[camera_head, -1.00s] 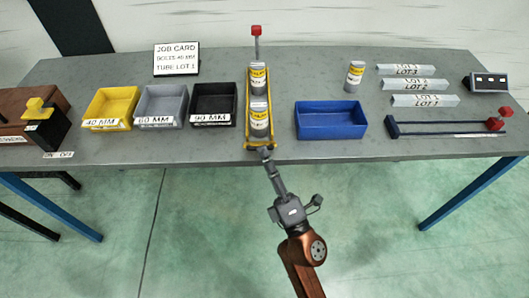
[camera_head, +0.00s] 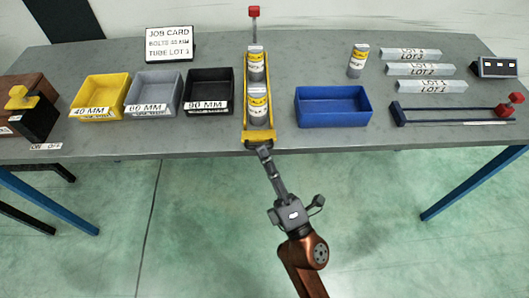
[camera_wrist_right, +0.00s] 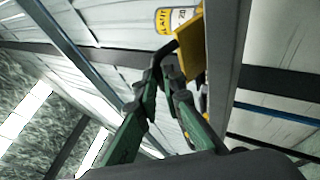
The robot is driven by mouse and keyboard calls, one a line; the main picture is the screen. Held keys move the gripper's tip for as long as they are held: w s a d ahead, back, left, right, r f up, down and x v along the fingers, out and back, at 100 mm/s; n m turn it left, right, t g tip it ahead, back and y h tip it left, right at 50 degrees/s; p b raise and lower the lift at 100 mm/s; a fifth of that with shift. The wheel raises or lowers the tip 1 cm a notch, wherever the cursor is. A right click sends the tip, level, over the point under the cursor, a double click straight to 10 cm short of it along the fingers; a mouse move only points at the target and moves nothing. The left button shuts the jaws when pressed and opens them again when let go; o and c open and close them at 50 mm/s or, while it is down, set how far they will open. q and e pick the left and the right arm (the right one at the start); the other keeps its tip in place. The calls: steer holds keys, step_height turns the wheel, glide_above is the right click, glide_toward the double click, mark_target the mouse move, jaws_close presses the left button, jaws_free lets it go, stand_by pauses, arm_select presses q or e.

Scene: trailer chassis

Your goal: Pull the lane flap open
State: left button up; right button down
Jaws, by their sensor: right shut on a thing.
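The yellow lane (camera_head: 243,95) runs front to back on the table and holds two can-like tubes with yellow and white labels, one (camera_head: 256,63) behind the other (camera_head: 257,101). A yellow flap (camera_head: 259,135) at its front end leans out towards me, away from the front tube. The flap (camera_wrist_right: 190,55) also shows in the right wrist view, with a dark handle by the fingertips. My right gripper (camera_head: 264,152) is at the table's front edge, shut on the flap's handle; its fingers (camera_wrist_right: 168,72) partly hide the grip. My left gripper is out of view.
Yellow (camera_head: 98,97), grey (camera_head: 154,94) and black (camera_head: 208,92) bins stand left of the lane. A blue bin (camera_head: 333,119) stands close on its right. A red-topped post (camera_head: 254,12) rises at the lane's back. Floor space in front of the table is clear.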

steer(key=shift+w+d+f+h, duration=0.15)
steer(key=shift+w+f+h, duration=0.15)
steer(key=shift+f, duration=0.3)
steer(key=c, duration=2.1)
jaws_free()
steer(key=shift+w, duration=0.1)
steer(key=shift+o, duration=0.3)
steer(key=shift+r, duration=0.2)
steer(key=s+d+f, duration=0.1)
steer(key=s+d, duration=0.2)
steer(key=s, duration=0.4)
steer(key=s+d+f, duration=0.1)
steer(key=s+d, duration=0.2)
steer(key=s, duration=0.5)
steer(key=shift+d+f, duration=0.2)
steer(key=shift+f, duration=0.05)
